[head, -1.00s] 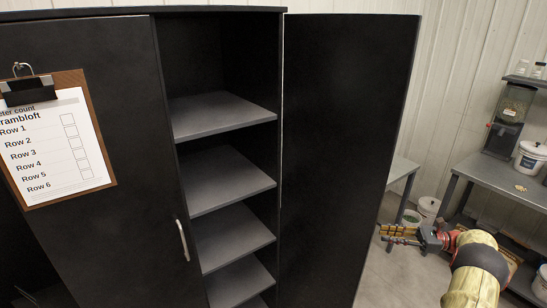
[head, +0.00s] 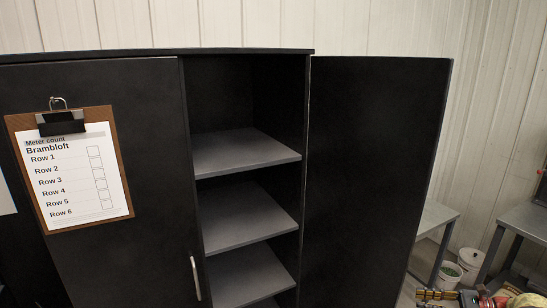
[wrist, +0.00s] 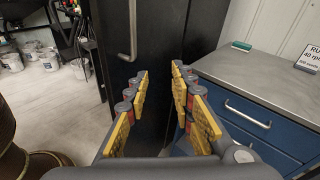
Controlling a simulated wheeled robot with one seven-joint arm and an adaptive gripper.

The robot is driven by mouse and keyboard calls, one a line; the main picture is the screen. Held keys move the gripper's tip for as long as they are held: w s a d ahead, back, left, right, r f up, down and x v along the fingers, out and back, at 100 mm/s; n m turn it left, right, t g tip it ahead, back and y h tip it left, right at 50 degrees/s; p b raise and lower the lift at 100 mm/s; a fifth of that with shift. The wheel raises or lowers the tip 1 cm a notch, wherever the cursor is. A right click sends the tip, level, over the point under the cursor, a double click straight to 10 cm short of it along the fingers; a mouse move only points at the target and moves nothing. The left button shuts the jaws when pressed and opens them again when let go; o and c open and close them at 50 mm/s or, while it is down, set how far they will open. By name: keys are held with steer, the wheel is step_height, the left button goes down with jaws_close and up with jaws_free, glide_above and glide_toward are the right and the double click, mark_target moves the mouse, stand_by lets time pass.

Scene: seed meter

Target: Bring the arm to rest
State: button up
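My gripper (wrist: 160,85) is open and empty in the wrist view, its yellow-padded fingers spread apart in front of a black panel. In the head view, my gripper (head: 437,295) shows only at the lower right edge, to the right of the open black door. Most of my arm is cut off below the frame there.
A black cabinet (head: 125,265) with grey shelves has its right door (head: 375,170) swung open; a clipboard (head: 125,195) hangs on its left door. Grey benches and white buckets (head: 470,260) stand at right. The wrist view shows a grey-topped blue drawer unit (wrist: 255,130) close beside my gripper.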

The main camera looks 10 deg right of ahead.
steer(key=s+a+f+n+g+h, duration=0.4)
steer(key=s+a+g, duration=0.15)
steer(key=a, duration=0.25)
steer(key=s+a+r+n+h, duration=0.3)
steer(key=s+a+r+n, duration=0.3)
steer(key=a, duration=0.5)
steer(key=s+a+r+n+t+h+b, duration=0.1)
steer(key=s+a+r+n+h, duration=0.2)
steer(key=s+a+r+n, duration=0.3)
steer(key=s+a+r+n+t+h, duration=0.1)
steer(key=s+a+r+n+h, duration=0.2)
steer(key=s+a+r+n, duration=0.4)
steer(key=s+a+r, duration=0.1)
steer(key=a+r, duration=0.2)
steer(key=a, duration=0.2)
steer(key=s+a+r, duration=0.1)
steer(key=a+r, duration=0.2)
steer(key=a, duration=0.3)
steer(key=shift+s+h+b, duration=0.15)
steer(key=shift+h+b, duration=0.15)
